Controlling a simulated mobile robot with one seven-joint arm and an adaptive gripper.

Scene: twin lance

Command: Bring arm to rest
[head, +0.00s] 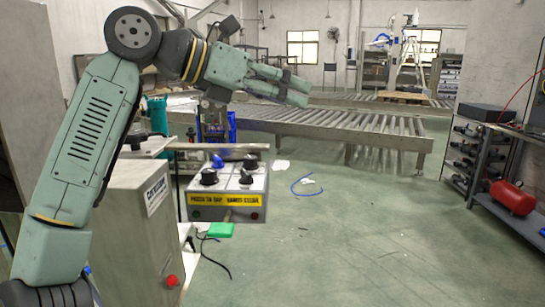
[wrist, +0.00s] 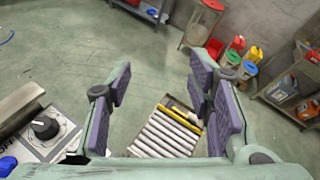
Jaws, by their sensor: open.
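My gripper (head: 290,87) is raised at the end of my green arm in the head view, pointing right above the floor. Its purple-padded fingers (wrist: 160,100) are spread apart in the wrist view, with nothing between them. A control box (head: 228,192) with black knobs, a blue knob and a yellow label sits below my gripper in the head view. Part of this box, with a black knob (wrist: 45,127), shows at the lower left of the wrist view. My gripper is clear of it.
A long roller conveyor (head: 340,128) crosses behind. A grey cabinet (head: 140,225) with a red button stands by my arm. A shelf (head: 495,165) with a red tank (head: 514,198) is at right. The green floor (head: 350,245) between is mostly open.

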